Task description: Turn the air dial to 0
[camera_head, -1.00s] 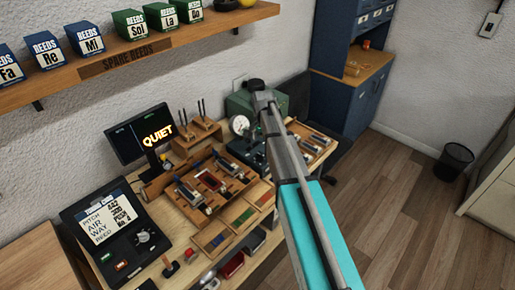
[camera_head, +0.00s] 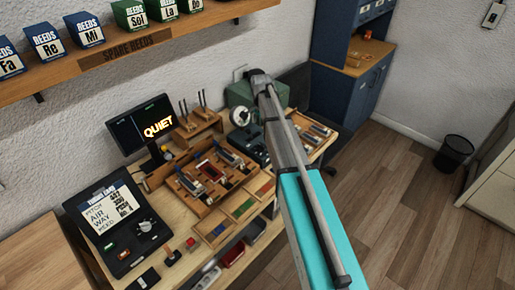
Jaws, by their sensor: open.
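A round white-faced gauge (camera_head: 239,116) shows on the bench, in front of a green machine (camera_head: 240,94). Its reading is too small to tell. A black tuning case (camera_head: 119,258) at the lower left has a lit screen (camera_head: 113,206) with the words PITCH, AIR, WAY and REED, and a round dark knob (camera_head: 146,226) with light marks. No label tells me which control is the air dial, and I cannot read any setting. My arm rises from the lower right towards the green machine. My gripper is not visible, and my arm hides part of the bench behind it.
A monitor (camera_head: 142,130) reading QUIET stands at the bench's back. Wooden trays (camera_head: 212,185) with metal parts fill the middle. A shelf (camera_head: 128,42) of reed boxes hangs above. A blue cabinet (camera_head: 344,85) and a black bin (camera_head: 453,152) stand right; the floor between is clear.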

